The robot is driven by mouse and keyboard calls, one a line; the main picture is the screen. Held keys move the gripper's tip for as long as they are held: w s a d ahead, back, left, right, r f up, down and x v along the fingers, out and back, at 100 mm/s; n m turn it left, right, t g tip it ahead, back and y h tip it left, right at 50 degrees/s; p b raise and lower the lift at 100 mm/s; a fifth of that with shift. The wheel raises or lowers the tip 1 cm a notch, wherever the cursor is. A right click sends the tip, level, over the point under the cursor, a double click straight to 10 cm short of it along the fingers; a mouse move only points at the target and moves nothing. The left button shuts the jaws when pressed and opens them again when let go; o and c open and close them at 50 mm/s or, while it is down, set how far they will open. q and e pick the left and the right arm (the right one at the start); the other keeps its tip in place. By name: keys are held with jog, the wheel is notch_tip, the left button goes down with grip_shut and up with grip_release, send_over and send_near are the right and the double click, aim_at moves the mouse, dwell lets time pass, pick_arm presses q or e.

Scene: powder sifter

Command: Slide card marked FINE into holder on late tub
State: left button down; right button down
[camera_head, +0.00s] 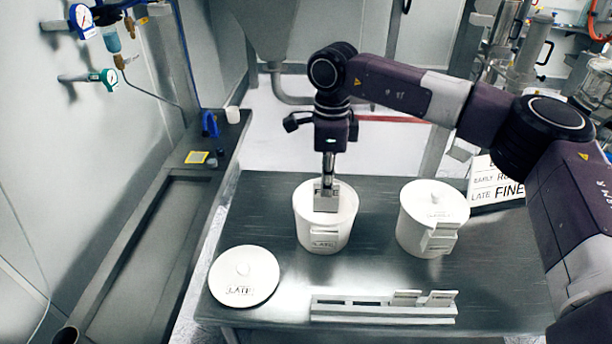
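The late tub (341,240) is a white tub standing open on the steel table, with LATE on the label of its front holder (325,236). My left gripper is out of view.
A lidded white tub (416,222) with a card-like plate at its front stands to the right. The LATE lid (244,276) lies at left. A rack (383,314) in front holds two cards and two empty slots. A sign (497,190) pairs LATE with FINE.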

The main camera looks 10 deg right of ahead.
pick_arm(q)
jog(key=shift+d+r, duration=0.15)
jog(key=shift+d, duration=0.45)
pick_arm(e)
jog(key=shift+w+d+f, duration=0.1)
jog(key=shift+w+d, duration=0.05)
jog(key=shift+d, duration=0.1)
jog(key=shift+a, duration=0.1)
